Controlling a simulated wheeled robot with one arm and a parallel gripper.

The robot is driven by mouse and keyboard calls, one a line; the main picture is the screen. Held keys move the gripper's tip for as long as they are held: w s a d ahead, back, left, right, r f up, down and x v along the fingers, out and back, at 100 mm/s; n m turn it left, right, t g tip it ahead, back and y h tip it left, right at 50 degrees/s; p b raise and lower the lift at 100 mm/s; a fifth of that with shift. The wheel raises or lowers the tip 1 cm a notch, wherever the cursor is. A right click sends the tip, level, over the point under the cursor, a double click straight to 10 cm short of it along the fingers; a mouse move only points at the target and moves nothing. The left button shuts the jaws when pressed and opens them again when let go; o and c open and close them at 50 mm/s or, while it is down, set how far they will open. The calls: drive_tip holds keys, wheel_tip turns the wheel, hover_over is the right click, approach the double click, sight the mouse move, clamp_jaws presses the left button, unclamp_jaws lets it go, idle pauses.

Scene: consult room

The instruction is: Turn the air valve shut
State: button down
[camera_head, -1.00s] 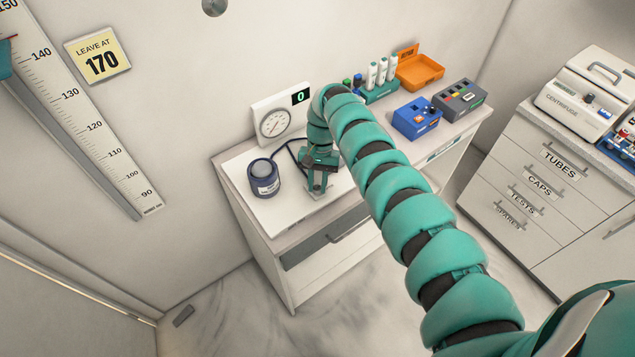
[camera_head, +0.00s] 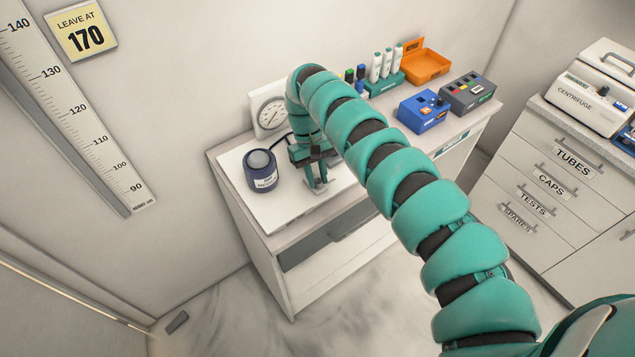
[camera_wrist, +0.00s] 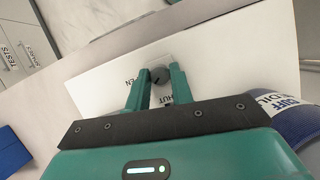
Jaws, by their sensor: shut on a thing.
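The air valve is a small dark round knob (camera_wrist: 158,75) on a white board; in the wrist view it sits between my fingertips. The board carries partly covered lettering, with "PEN" and "HUT" legible around the knob. My gripper (camera_head: 316,188) points down at the white board (camera_head: 240,208) on the cabinet top, and in the wrist view my gripper (camera_wrist: 158,83) is shut on the knob. In the head view the knob is hidden by the gripper. The pressure gauge (camera_head: 270,115) stands behind, its right side covered by my arm.
A blue box (camera_head: 424,112), a grey box (camera_head: 468,94), an orange tray (camera_head: 425,66) and a rack of white bottles (camera_head: 386,82) stand to the right.

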drive_tip(key=n+h+b, duration=0.1)
drive_tip(key=n+b, duration=0.1)
drive_tip(key=n, duration=0.1)
drive_tip(key=shift+f+t, duration=0.2)
drive_tip(key=shift+t, duration=0.2)
drive_tip(key=n, duration=0.1)
drive_tip(key=n+b, duration=0.1)
drive_tip(key=shift+s+r+n+t+h, duration=0.1)
drive_tip(key=shift+s+n+t+h, duration=0.05)
drive_tip(key=shift+n+t+h, duration=0.2)
drive_tip(key=shift+r+n+t+h, duration=0.1)
drive_tip(key=shift+n+t+h, duration=0.2)
drive_tip(key=shift+n, duration=0.95)
drive_tip(key=shift+n+t, duration=0.55)
drive_tip(key=shift+n, duration=0.65)
drive_tip(key=shift+s+a, duration=0.1)
drive_tip(key=c, duration=1.2)
unclamp_jaws()
drive_tip(key=shift+c, duration=0.2)
